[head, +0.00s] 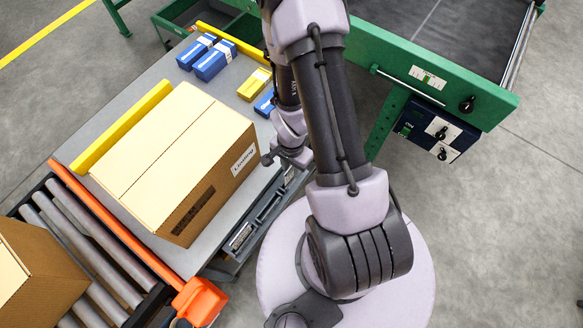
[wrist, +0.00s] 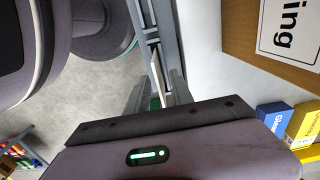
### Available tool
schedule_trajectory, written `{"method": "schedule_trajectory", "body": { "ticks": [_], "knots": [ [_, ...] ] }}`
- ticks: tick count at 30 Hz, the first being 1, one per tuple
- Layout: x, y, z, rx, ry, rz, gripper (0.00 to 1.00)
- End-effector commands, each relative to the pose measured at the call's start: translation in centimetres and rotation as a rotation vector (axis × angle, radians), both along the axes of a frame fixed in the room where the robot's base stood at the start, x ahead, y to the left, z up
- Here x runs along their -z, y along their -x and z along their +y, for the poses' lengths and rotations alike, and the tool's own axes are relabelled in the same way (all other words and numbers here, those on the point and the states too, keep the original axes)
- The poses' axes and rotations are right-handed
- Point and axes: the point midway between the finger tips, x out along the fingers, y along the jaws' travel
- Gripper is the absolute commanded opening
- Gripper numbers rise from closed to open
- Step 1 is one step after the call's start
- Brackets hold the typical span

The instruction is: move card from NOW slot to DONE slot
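A rail with label holders (head: 262,212) runs along the front edge of the grey table. A whitish label (head: 241,236) shows in its near holder, too small to read. My gripper (head: 285,158) is low over the farther part of this rail, beside the box, and partly hidden by my arm. In the wrist view, my gripper's two grey fingers (wrist: 158,95) look apart, on either side of the rail. A thin white card-like edge (wrist: 155,62) shows near the gap between them, seen almost edge-on. I cannot read which slot it is in, and no contact is clear.
A roller conveyor (head: 85,255) with an orange rail is at left. A green machine (head: 440,78) stands at right.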

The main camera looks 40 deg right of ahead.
Motion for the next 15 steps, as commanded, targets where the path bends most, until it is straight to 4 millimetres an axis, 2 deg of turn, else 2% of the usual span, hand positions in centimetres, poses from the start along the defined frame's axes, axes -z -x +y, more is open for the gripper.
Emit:
{"method": "schedule_trajectory", "body": {
  "ticks": [1,9,12,15],
  "knots": [
    [-2.1,-0.1,0.0,-0.001,0.001,-0.004,0.28],
    [-10.7,-0.1,0.0,0.0,0.001,-0.005,0.28],
    [-13.0,-0.1,0.0,0.001,0.001,-0.004,0.28],
    [-14.5,0.0,0.0,-0.001,0.0,-0.002,0.28]
  ]
}}
